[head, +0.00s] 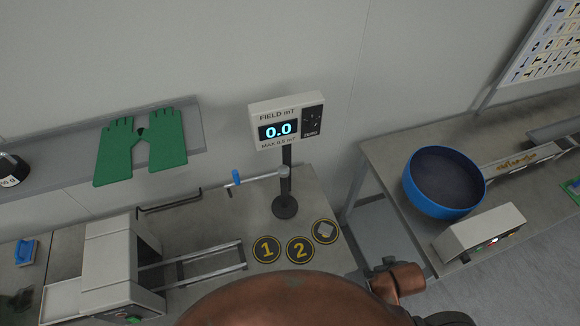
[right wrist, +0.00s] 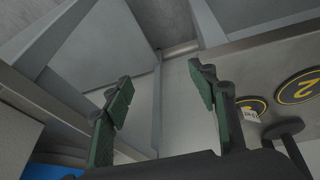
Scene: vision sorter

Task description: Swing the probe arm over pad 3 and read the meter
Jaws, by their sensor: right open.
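The field meter (head: 286,122) stands on a dark post and its display reads 0.0, with "MAX 0.5 mT" below. The probe arm (head: 258,178) reaches left from the post and carries a blue piece (head: 236,177) at its end, to the left of the pads. Pad 1 (head: 266,249) and pad 2 (head: 299,250) are bare black discs with yellow rings. The third pad (head: 325,231) bears a small grey piece (head: 325,230) that hides its number. My right gripper (right wrist: 160,82) is open and empty, beside the pads in the right wrist view. My left gripper is out of view.
A blue-rimmed bowl (head: 443,183) and a grey box (head: 479,232) stand on the right bench. Green gloves (head: 140,146) lie on a shelf at the left. A grey machine (head: 110,265) with rails stands left of the pads. A gap separates the benches.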

